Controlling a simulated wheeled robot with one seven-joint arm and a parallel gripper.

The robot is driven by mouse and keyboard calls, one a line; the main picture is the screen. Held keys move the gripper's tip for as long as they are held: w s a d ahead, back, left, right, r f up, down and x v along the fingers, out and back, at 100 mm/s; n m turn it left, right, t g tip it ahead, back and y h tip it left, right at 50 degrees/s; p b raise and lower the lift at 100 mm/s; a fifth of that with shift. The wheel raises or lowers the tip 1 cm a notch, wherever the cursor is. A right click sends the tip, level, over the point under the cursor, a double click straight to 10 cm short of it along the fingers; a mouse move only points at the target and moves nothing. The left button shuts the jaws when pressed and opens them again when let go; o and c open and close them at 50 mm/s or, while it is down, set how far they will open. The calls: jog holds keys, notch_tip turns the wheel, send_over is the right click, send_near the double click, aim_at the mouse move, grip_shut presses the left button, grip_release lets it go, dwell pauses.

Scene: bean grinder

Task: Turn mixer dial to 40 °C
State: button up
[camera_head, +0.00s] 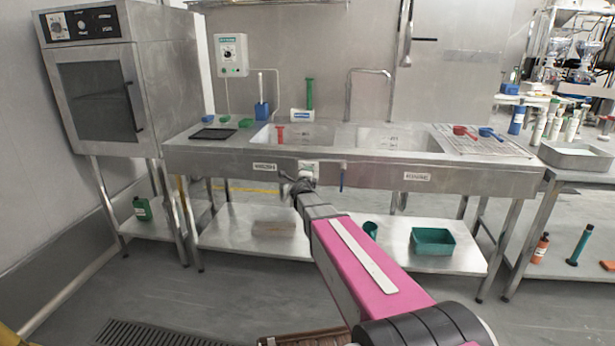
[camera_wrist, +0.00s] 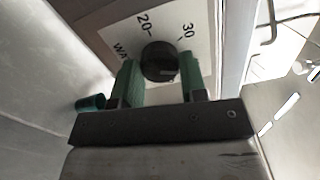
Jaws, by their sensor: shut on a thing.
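The mixer dial (camera_wrist: 159,60) is a round black knob on a pale plate (camera_wrist: 193,17) printed with 20 and 30 and part of a word starting "WA". In the wrist view my gripper (camera_wrist: 160,80) has one green finger on each side of the knob and is shut on it. Where the knob's pointer stands is too dark to tell, and no 40 mark shows. In the head view my gripper (camera_head: 297,188) is at the sink's front, just below a small white plate (camera_head: 308,168) right of the WASH label. The knob is hidden there.
The steel sink bench (camera_head: 350,170) spans the middle, with a RINSE label (camera_head: 417,177) farther right. A teal-green bin (camera_head: 433,241) stands on the lower shelf. A steel oven (camera_head: 100,95) is at left. A small green cylinder (camera_wrist: 90,103) shows left of my fingers.

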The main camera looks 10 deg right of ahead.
jog(key=shift+m, duration=0.6)
jog(key=o, duration=0.9)
jog(key=v, duration=1.1)
